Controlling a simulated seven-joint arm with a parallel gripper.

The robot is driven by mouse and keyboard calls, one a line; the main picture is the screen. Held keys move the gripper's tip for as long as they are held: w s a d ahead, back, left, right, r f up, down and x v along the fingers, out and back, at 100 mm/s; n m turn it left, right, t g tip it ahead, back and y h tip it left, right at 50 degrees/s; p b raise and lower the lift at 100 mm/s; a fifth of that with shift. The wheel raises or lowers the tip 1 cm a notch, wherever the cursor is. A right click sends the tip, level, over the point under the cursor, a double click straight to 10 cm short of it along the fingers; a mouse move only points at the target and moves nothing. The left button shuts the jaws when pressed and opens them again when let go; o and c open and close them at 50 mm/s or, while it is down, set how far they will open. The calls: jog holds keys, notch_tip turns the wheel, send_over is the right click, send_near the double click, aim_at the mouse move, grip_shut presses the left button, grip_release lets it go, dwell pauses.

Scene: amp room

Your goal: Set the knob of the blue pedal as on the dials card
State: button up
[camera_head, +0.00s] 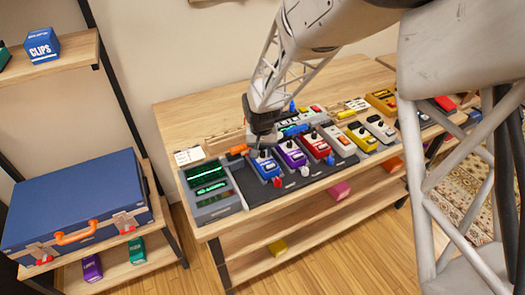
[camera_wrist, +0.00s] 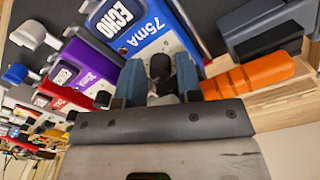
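The blue pedal (camera_head: 266,168) stands at the left end of a row of pedals on the bench. In the wrist view the blue pedal (camera_wrist: 150,28) reads ECHO and 75mA. Its dark knob (camera_wrist: 160,66) shows between the fingertips of my gripper (camera_wrist: 161,80). The fingers are apart, one on each side of the knob, with a narrow gap showing. Whether they touch it lower down is hidden. In the head view my gripper (camera_head: 263,143) is at the blue pedal's back end and hides the knob. A white card (camera_head: 189,156) stands at the bench's left; its marks are too small to read.
An orange plug-like piece (camera_wrist: 255,75) lies close beside my gripper. A purple pedal (camera_head: 291,154) and a red pedal (camera_head: 316,145) stand close to the right. A grey unit with green displays (camera_head: 211,190) stands left. Bare bench top (camera_head: 190,115) lies behind.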

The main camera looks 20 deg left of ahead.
aim_at(263, 152)
jog(key=shift+a+r, duration=0.1)
jog(key=shift+r, duration=3.8)
jog(key=shift+o, duration=1.4)
jog(key=n, duration=0.7)
jog(key=shift+w, duration=0.1)
jog(key=shift+f, duration=0.2)
jog(key=shift+f, duration=3.8)
jog(key=shift+c, duration=0.2)
